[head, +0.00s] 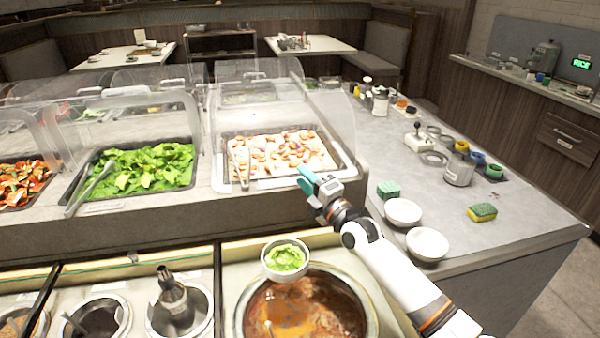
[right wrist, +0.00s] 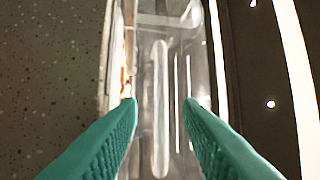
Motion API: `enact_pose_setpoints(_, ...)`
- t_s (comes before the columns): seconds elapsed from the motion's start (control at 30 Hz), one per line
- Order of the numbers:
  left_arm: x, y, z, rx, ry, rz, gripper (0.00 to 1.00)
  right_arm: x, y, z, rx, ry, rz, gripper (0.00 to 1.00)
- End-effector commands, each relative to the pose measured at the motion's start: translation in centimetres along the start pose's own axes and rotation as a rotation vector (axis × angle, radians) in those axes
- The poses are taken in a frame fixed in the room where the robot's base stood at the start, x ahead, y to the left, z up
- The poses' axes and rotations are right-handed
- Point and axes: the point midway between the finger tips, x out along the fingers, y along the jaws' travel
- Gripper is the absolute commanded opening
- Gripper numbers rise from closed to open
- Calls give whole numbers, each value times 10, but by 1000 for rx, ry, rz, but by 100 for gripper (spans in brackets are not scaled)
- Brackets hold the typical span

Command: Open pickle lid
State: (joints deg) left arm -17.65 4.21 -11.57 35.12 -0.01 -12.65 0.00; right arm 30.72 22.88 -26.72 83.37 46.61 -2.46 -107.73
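A tray of pale and reddish sliced food (head: 280,152), perhaps the pickles, sits in the counter under a clear curved lid (head: 330,112). The lid appears to be down over the tray, though its clear edges are hard to make out. My right gripper (head: 306,180) has teal fingers and is at the front of this tray, near its right corner. In the right wrist view its fingers (right wrist: 160,105) are apart, with a clear part of the lid (right wrist: 160,60) showing between or beyond them. I cannot tell whether they touch it. My left gripper is not in view.
Lettuce (head: 147,168) with tongs (head: 90,188) lies under another clear cover to the left. A small bowl of green food (head: 285,258) is by a large soup pot (head: 305,310). White bowls (head: 403,211) and a sponge (head: 482,212) stand on the right counter.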

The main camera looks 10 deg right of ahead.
Motion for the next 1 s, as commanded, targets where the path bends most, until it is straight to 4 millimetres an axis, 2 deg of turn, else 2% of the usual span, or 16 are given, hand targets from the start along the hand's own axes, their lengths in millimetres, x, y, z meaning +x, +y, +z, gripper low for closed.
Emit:
enact_pose_setpoints(0.1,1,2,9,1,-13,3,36,15,0,0,-1,-1,0,32)
enact_pose_setpoints(0.2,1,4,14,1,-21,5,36,22,0,0,0,0,-1,32)
enact_pose_setpoints(0.53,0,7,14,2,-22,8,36,24,1,0,-1,0,1,32)
enact_pose_setpoints(0.73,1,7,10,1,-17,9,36,24,1,0,-1,0,1,0)
enact_pose_setpoints(1.0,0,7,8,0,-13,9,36,24,0,0,0,0,2,0)
